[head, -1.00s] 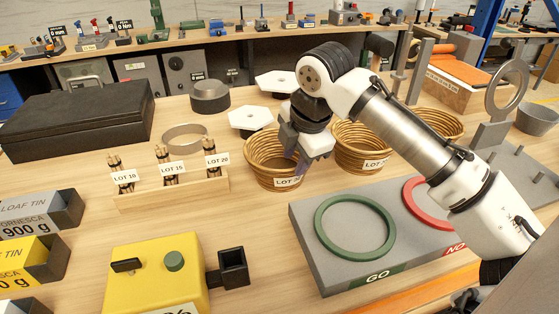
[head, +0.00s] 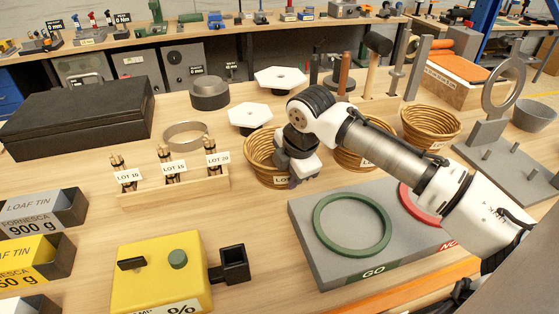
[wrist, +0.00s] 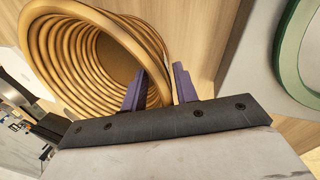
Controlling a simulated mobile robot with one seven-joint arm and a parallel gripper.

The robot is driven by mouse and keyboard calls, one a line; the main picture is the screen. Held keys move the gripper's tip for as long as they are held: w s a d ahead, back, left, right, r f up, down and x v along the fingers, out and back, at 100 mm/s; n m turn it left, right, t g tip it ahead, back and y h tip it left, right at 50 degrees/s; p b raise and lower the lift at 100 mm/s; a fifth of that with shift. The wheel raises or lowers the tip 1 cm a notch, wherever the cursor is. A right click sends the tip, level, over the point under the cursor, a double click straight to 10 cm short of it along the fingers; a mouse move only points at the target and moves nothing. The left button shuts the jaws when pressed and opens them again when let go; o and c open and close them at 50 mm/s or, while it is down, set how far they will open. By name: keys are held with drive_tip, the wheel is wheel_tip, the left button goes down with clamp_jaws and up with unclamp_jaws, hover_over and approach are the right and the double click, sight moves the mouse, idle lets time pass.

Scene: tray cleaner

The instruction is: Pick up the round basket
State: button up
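The round wicker basket (head: 260,153) with a LOT label is the left one of three in the head view. My arm covers its right side there. In the wrist view this basket (wrist: 60,45) fills the upper left, and its coiled inside shows. My gripper (wrist: 159,68) has its two purple fingers apart at the basket's right rim. The left finger lies over the basket's inside and the right finger outside, with the rim between them. In the head view my gripper (head: 296,182) is low at the basket's right front; its fingertips are hard to make out.
Two more baskets stand to the right, a middle one (head: 352,157) partly behind my arm and a right one (head: 432,128). A grey board (head: 310,243) with green and red rings lies in front. A wooden rack (head: 180,190) of labelled bundles stands left.

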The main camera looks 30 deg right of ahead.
clamp_jaws()
drive_tip(key=shift+r, duration=0.1)
